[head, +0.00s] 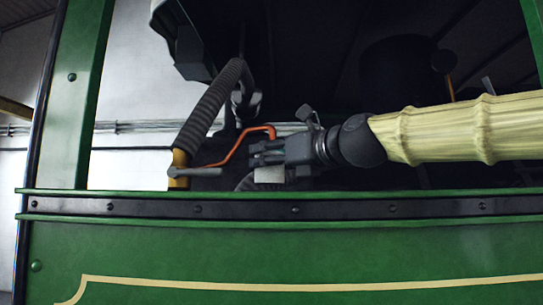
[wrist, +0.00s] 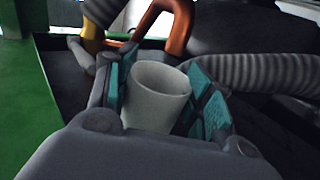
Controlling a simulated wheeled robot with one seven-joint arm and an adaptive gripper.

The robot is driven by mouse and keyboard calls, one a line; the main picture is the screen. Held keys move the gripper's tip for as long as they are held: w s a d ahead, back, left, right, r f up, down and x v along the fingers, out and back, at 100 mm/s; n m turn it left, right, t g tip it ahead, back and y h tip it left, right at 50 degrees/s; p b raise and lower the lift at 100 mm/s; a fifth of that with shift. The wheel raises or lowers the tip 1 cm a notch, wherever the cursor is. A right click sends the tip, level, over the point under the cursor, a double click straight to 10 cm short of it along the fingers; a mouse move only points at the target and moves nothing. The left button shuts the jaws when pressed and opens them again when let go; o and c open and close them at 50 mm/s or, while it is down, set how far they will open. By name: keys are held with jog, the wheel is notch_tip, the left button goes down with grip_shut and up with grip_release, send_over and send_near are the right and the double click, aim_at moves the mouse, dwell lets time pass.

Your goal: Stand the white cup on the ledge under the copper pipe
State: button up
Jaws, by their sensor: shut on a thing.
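The white cup (wrist: 158,97) is between the teal pads of my gripper (wrist: 162,88) in the wrist view, its open rim facing up toward the camera. My gripper is shut on it. In the head view, the cup shows as a small pale patch (head: 269,175) under my gripper (head: 262,155). The copper pipe (head: 238,145) bends down to the left of my gripper. It also shows in the wrist view (wrist: 180,28), just beyond the cup. A dark, flat surface (wrist: 62,85) with a green edge lies below; I cannot tell whether it is the ledge.
A green side wall with a dark riveted band (head: 350,209) runs below my arm. A grey ribbed hose (head: 212,108) rises at the left, with a yellow post (head: 179,168) below. Another ribbed hose (wrist: 265,72) lies right of the gripper in the wrist view.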

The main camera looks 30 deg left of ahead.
jog(key=shift+f, duration=0.3)
jog(key=shift+d+f, duration=0.2)
jog(key=shift+d, duration=0.3)
jog(key=shift+a+f, duration=0.25)
jog(key=shift+a, duration=0.15)
jog(key=o, duration=1)
jog(key=shift+c, duration=0.2)
jog(key=shift+o, duration=0.8)
jog(key=shift+d+r, duration=0.1)
jog(key=shift+d, duration=0.2)
